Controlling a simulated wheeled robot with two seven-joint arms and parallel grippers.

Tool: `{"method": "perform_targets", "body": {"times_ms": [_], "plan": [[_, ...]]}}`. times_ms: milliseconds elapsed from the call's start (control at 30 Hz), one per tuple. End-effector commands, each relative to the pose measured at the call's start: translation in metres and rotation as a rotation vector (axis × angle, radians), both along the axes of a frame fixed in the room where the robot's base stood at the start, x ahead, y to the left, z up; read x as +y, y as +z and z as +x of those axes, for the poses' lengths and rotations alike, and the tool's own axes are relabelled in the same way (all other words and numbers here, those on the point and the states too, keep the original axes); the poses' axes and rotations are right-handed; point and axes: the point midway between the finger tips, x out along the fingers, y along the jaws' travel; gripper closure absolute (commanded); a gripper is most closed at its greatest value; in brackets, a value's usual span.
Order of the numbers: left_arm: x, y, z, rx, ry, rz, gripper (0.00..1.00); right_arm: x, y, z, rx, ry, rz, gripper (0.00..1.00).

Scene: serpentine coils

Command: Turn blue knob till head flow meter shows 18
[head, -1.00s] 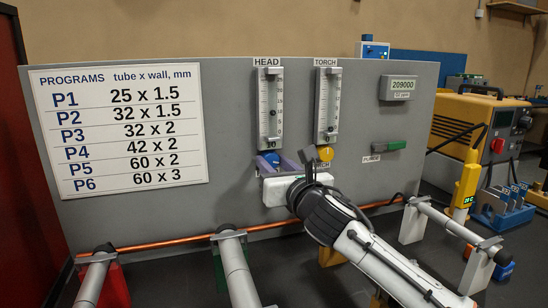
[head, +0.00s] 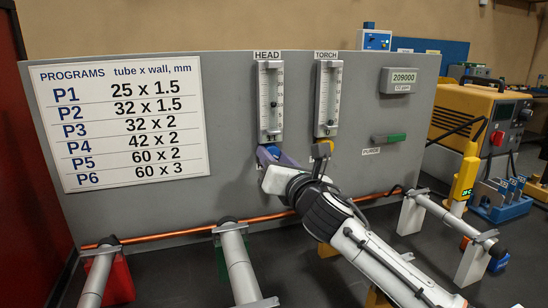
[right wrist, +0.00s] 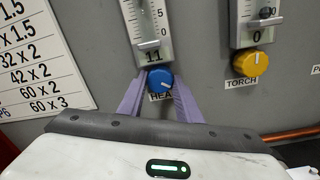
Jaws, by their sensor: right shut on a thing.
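The blue knob (right wrist: 160,78) sits under the head flow meter (right wrist: 148,25), above a partly hidden HEAD label. The meter's readout shows 11 in the right wrist view. In the head view the blue knob (head: 273,150) is small and partly covered, and the meter (head: 270,100) has a dark float in its tube. My right gripper (right wrist: 159,84) has its two purple fingers on either side of the blue knob and is shut on it. The knob's white mark points right and slightly down. My left gripper is not in view.
The torch flow meter (head: 327,98) stands to the right and reads 0, with a yellow knob (right wrist: 252,63) close to my right gripper. A copper tube (head: 160,236) runs low along the panel.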

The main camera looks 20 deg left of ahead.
Motion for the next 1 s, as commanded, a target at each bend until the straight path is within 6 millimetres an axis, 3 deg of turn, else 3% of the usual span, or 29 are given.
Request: {"method": "perform_targets", "body": {"times_ms": [33,67,167,633,1000], "plan": [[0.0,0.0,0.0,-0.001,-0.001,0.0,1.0,0.001,-0.002,-0.001,0.002,0.002,-0.001,0.91],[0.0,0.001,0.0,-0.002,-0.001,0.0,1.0,0.001,-0.002,-0.001,0.002,0.002,-0.001,0.65],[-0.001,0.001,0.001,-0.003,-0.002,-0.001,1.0,0.001,-0.002,-0.001,0.002,0.001,-0.001,0.5],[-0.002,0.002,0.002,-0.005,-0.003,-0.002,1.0,-0.006,-0.001,-0.007,-0.001,0.0,-0.001,0.5],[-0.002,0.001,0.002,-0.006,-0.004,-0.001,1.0,-0.04,-0.003,-0.053,0.0,0.001,-0.003,0.5]]}}
